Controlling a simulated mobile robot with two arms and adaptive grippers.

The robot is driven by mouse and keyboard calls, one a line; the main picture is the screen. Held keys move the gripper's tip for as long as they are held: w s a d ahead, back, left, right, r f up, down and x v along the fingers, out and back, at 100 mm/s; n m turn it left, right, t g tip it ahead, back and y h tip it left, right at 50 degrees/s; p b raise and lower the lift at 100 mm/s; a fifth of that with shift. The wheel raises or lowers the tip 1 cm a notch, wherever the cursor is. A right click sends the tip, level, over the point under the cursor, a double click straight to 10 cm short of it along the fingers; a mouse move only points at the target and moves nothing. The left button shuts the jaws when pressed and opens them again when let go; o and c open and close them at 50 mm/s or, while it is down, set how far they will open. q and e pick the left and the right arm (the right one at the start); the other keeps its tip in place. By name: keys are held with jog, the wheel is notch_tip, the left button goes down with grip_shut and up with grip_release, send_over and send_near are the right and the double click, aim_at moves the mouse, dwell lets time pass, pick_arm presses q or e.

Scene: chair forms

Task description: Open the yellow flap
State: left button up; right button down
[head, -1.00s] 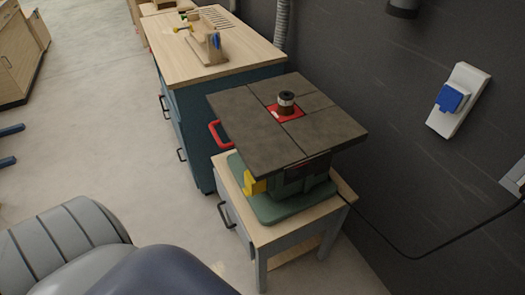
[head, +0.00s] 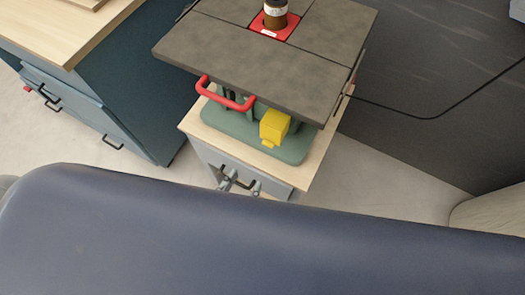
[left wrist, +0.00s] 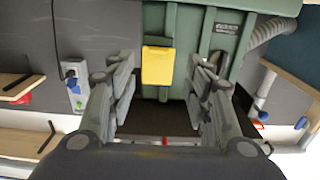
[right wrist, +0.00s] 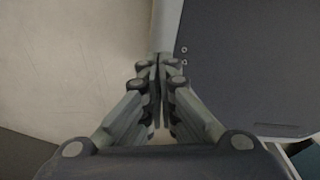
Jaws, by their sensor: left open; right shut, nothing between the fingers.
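The yellow flap (head: 273,127) is on the front of the green machine base (head: 233,128), below the dark tabletop. In the left wrist view the flap (left wrist: 158,65) shows as a yellow rectangle on the green housing, between my fingers in the picture. My left gripper (head: 241,183) is open and empty, in front of the stand and lower in the head view than the flap. Its fingers (left wrist: 160,82) show apart; I see no contact. My right gripper (right wrist: 157,72) is shut and empty, pointing at pale floor and a dark grey surface. It is not seen in the head view.
A dark tabletop (head: 270,57) overhangs the flap, with a red handle (head: 226,97) to the flap's left. A wooden-topped stand (head: 317,160) carries the machine. A blue cabinet (head: 125,85) stands left. A black cable (head: 420,115) runs by the wall at right.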

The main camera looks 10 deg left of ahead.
aim_at(267, 146)
pick_arm(q)
jog(key=x, duration=0.7)
jog(key=p+x, duration=0.1)
jog(key=x, duration=0.3)
jog(key=shift+d+r, duration=0.1)
jog(key=shift+r, duration=0.3)
jog(key=shift+s, duration=0.1)
grip_shut()
